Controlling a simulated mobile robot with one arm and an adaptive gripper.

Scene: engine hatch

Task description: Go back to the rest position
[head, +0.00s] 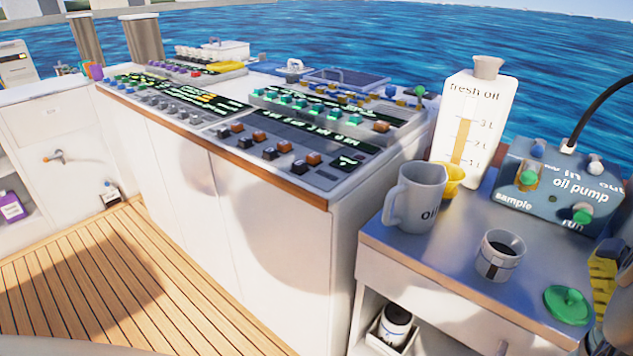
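I do not make out my gripper in the head view, so its state and anything it holds are hidden. A small steel-topped cabinet (395,255) stands at the right. On it are a grey jug (412,197) marked oil, a yellow cup or funnel (451,180) partly behind it, and a white fresh oil bottle (474,130) with a stopper. A small cup (499,256) with dark contents and a green cap (568,304) are nearer the front. A blue oil pump box (562,186) with labelled knobs stands at the back right.
A long white console (270,240) with a wooden edge and several buttons fills the middle. Planked deck (90,270) is open at the left. Dark and yellow parts crowd the right edge.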

